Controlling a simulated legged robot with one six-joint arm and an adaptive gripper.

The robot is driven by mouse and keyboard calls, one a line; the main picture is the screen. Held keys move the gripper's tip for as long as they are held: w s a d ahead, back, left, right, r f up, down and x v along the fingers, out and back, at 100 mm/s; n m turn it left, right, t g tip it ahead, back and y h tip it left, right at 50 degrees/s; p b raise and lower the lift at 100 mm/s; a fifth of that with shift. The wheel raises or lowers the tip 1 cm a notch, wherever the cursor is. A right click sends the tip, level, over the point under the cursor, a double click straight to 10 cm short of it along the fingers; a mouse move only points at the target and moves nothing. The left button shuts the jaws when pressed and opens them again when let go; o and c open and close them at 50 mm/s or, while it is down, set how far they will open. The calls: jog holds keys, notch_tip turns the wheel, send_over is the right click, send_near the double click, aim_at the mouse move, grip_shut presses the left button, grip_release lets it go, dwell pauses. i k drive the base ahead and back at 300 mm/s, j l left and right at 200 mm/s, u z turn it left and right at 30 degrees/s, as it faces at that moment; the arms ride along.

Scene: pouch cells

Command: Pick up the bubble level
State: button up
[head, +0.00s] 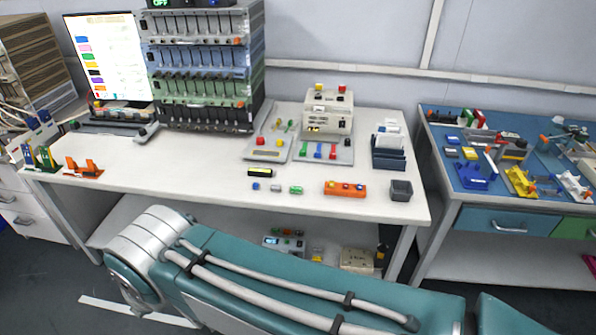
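What looks like the bubble level, a small dark bar with a yellow middle (261,172), lies on the white table (190,172), near the middle of its front half. It is small in the head view, so I cannot make out a vial or bubble. Nothing covers it. My teal arm crosses the bottom of the view, in front of the table. My gripper is not in view.
Several small blue, grey and green pieces lie just in front of the bar. An orange block (345,188) and a dark cup (401,190) stand to the right. A tall rack (205,85) stands behind. The table's left front is mostly clear.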

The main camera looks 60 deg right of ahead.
aim_at(267, 173)
jog(key=z, duration=1.55)
jog(key=i+j+z, duration=0.2)
jog(key=i+j, duration=0.3)
jog(key=i, duration=0.25)
jog(key=i+j+z, duration=0.1)
jog(key=i+j, duration=0.2)
jog(key=i, duration=0.2)
